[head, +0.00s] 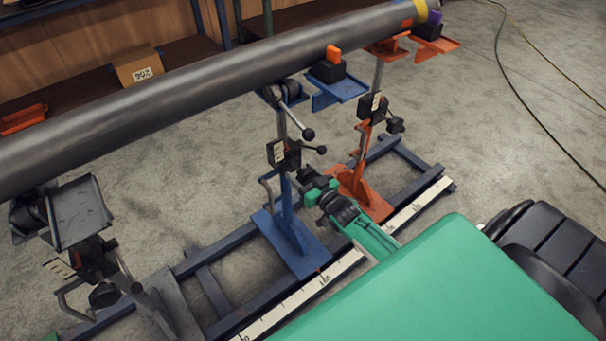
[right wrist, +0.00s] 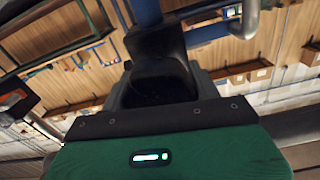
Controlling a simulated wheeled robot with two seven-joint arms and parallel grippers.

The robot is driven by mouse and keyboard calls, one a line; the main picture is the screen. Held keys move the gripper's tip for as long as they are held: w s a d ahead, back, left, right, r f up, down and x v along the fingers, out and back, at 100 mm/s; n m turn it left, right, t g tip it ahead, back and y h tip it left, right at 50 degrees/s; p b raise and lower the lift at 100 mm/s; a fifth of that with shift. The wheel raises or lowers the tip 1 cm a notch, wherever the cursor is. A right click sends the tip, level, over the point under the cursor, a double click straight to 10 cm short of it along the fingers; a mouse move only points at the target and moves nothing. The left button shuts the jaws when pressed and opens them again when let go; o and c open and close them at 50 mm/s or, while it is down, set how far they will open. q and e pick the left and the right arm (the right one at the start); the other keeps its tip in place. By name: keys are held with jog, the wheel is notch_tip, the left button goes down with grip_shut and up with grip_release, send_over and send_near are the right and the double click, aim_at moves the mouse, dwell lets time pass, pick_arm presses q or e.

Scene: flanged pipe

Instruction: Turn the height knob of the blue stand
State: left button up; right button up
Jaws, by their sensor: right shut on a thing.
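The blue stand (head: 285,195) stands upright on the floor frame, with a black clamp block and numbered label midway up its post. Its height knob sits low on the post and is mostly hidden by my right gripper (head: 309,188). That gripper comes in from the lower right and is shut on the knob, close beside the blue post. In the right wrist view a dark shape (right wrist: 158,50) fills the space between the fingers, with the blue post (right wrist: 146,12) just beyond. The knob's turn angle cannot be told. My left gripper is out of view.
A long grey pipe (head: 200,75) rests across the stands. An orange stand (head: 360,180) is close on the right, a grey stand (head: 85,215) on the left. Black-tipped levers (head: 308,134) stick out above my gripper. A white scale strip (head: 340,265) runs along the frame.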

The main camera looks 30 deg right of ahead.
jog(key=shift+n, duration=0.4)
